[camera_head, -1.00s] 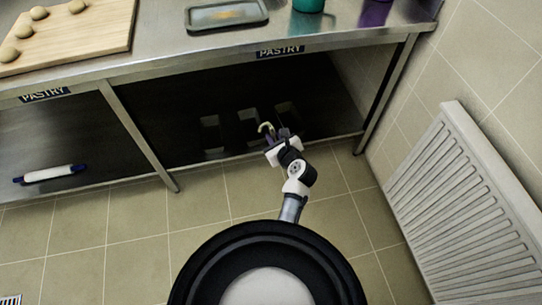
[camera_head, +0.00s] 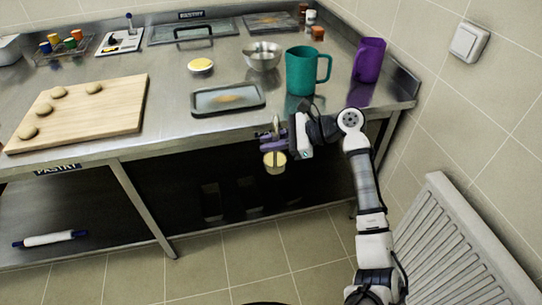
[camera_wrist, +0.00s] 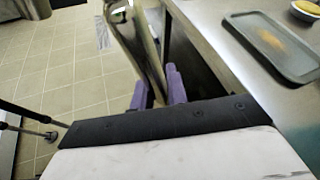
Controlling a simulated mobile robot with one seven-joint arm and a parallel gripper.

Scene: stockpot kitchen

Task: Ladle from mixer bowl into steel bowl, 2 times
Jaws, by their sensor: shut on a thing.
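My gripper (camera_head: 272,142) is shut on a ladle and holds it in front of the counter's front edge, near the tray. The ladle's cup (camera_head: 274,163) hangs below the fingers, roughly upright, and pale yellow shows in it. In the wrist view the metal ladle handle (camera_wrist: 147,45) runs up from between my purple fingertips (camera_wrist: 157,92); the cup cannot be made out there. The steel bowl (camera_head: 263,57) stands on the counter behind the tray, left of the teal jug. I see no mixer bowl in these views.
A dark tray (camera_head: 228,99) lies near the counter edge. A teal jug (camera_head: 300,72) and a purple cup (camera_head: 369,60) stand right of it. A radiator (camera_head: 455,250) stands at lower right.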

